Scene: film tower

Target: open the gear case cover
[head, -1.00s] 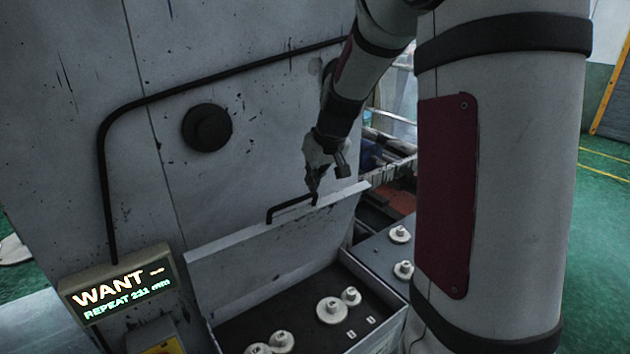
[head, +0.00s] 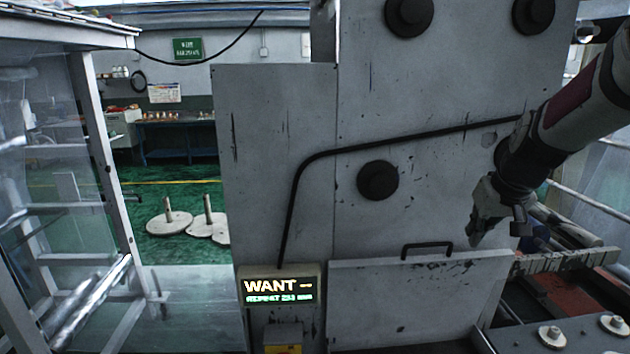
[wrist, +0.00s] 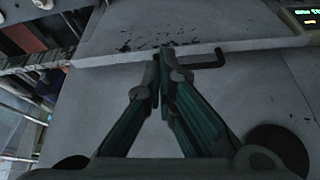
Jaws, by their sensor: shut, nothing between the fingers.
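The gear case cover (head: 415,295) is a grey scuffed metal plate. It stands raised, close to upright, in front of the grey machine panel. Its black bar handle (head: 427,248) is at the top edge. My gripper (head: 474,241) is shut and empty, pointing down just right of the handle near that top edge. In the wrist view the closed fingertips (wrist: 163,58) are beside the handle (wrist: 207,61) and overlap the edge of the cover (wrist: 140,22). I cannot tell whether they touch it. The case interior is mostly below the head view.
A lit sign (head: 279,289) stands left of the cover. Black round knobs (head: 378,180) and a bent black pipe (head: 400,142) project from the panel. Pale gears (head: 552,336) sit at the lower right. Rails and a beam (head: 570,260) run right of the cover.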

